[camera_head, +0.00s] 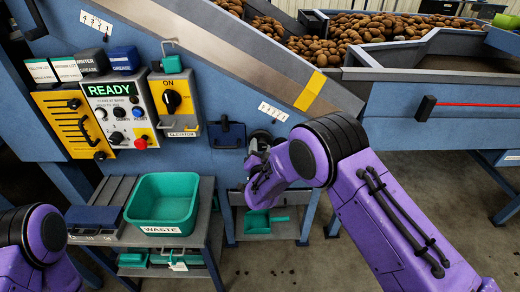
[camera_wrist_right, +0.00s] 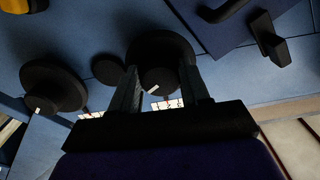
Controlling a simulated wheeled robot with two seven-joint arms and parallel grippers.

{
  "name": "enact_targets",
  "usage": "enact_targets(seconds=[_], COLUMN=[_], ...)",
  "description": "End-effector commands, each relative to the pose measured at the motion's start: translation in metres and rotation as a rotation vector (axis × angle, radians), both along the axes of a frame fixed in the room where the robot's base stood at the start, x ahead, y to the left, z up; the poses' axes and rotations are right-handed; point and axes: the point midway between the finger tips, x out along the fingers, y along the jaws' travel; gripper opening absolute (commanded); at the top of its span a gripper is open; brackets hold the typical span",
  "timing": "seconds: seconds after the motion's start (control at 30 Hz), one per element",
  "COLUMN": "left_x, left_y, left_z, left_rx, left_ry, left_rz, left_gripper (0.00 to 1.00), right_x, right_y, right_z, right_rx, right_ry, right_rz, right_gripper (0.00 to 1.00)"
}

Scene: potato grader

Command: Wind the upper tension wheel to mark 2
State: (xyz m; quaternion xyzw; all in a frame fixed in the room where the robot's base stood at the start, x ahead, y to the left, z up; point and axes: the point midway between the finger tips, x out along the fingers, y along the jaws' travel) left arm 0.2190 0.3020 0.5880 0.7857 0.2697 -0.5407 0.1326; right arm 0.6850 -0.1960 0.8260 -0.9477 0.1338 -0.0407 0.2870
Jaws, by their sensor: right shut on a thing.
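My right gripper (camera_head: 253,168) is at the blue machine wall below the sloping chute. In the right wrist view its two fingers (camera_wrist_right: 160,76) are shut on a dark round tension wheel (camera_wrist_right: 158,48), one on each side of the hub. A short white pointer line shows on the hub, beside a white scale plate (camera_wrist_right: 168,103) partly hidden by the fingers. A second dark wheel (camera_wrist_right: 50,88) with its own white line stands apart to the left. In the head view a dark wheel (camera_head: 261,139) shows just above the gripper. I cannot read the scale numbers. My left gripper is out of view.
A navy box (camera_head: 227,134) is on the wall left of the gripper. A control panel (camera_head: 122,112) reads READY. A green WASTE tub (camera_head: 163,178) stands on the low bench. Potatoes (camera_head: 318,50) lie above. A small table (camera_head: 278,229) stands below the gripper.

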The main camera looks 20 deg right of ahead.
Motion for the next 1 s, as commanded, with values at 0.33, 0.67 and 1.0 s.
enact_targets(seconds=[0.33,0.67,1.0], left_x=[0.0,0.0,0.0], left_y=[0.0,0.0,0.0], left_z=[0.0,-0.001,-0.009], left_rx=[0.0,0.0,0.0], left_ry=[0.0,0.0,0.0], left_rz=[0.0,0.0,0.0], left_gripper=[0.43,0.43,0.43], right_x=[-0.001,-0.004,-0.075], right_y=[0.001,0.002,0.022], right_z=[-0.002,-0.001,-0.002], right_rx=[0.0,0.001,-0.002], right_ry=[0.005,0.002,0.004], right_rz=[0.002,0.002,0.004], right_gripper=[0.71,0.71,0.71])
